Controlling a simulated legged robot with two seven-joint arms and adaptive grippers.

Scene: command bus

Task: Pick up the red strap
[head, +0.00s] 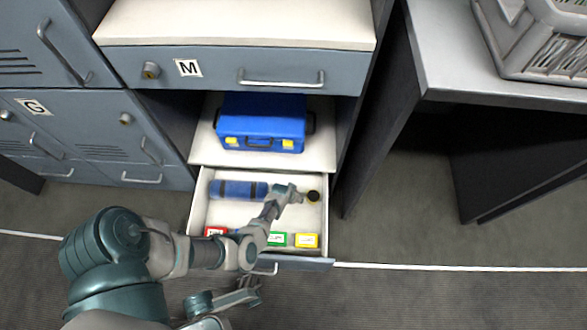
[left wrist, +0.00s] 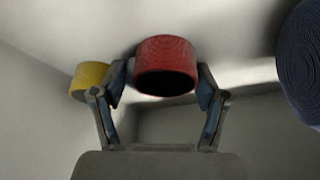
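The red strap is a short rolled band (left wrist: 166,62) in the left wrist view, in front of a pale surface. My left gripper (left wrist: 163,75) has its two fingers on either side of it. The right finger is very close to it, and a thin gap shows at the left finger. In the head view my left gripper (head: 292,193) is inside the open drawer (head: 197,207), just left of a small dark roll (head: 313,196). I cannot make out the red strap there. Part of my other arm, likely with the right gripper (head: 246,287), shows at the bottom, its fingers unclear.
A yellow roll (left wrist: 88,80) is beside the left finger, and a dark blue roll (left wrist: 302,60) is at right. The drawer holds a blue cylinder (head: 230,190) and red (head: 215,231), green (head: 277,239) and yellow (head: 306,240) labelled items. A blue case (head: 262,120) sits behind.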

